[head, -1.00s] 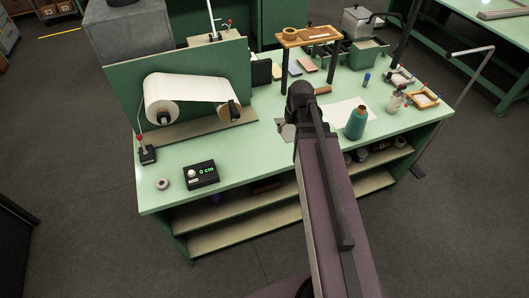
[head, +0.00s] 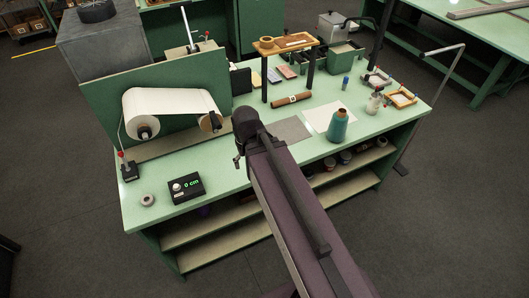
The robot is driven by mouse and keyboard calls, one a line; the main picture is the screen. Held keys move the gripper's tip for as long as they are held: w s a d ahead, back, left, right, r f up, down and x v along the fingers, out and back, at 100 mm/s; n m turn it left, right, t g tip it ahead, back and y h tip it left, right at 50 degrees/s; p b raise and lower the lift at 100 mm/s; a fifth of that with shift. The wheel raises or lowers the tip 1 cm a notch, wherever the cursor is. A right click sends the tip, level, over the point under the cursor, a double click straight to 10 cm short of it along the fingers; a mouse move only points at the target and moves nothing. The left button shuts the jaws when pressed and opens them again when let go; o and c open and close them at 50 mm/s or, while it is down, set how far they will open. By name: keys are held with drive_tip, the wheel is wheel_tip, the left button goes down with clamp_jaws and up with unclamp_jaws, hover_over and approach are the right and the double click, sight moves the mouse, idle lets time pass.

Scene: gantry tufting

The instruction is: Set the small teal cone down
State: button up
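A teal cone (head: 338,127) of yarn stands upright on the green table (head: 225,178), at the front right edge of a white sheet (head: 322,115). My gripper (head: 239,161) is over the table's front middle, well left of the cone and apart from it. Only a small part of my gripper shows beyond the wrist. The fingers are mostly hidden, so I cannot see whether they are open or hold anything.
A paper roll (head: 170,110) on a stand is at left, with a 0 cm display (head: 187,188) and a tape ring (head: 148,200) in front. A raised wooden shelf (head: 287,43) stands behind. A grey sheet (head: 291,131) lies right of my wrist.

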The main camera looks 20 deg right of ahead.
wheel_tip(320, 180, down, 8)
drive_tip(key=b, duration=0.8)
drive_tip(key=shift+f, duration=0.2)
drive_tip(key=c, duration=0.5)
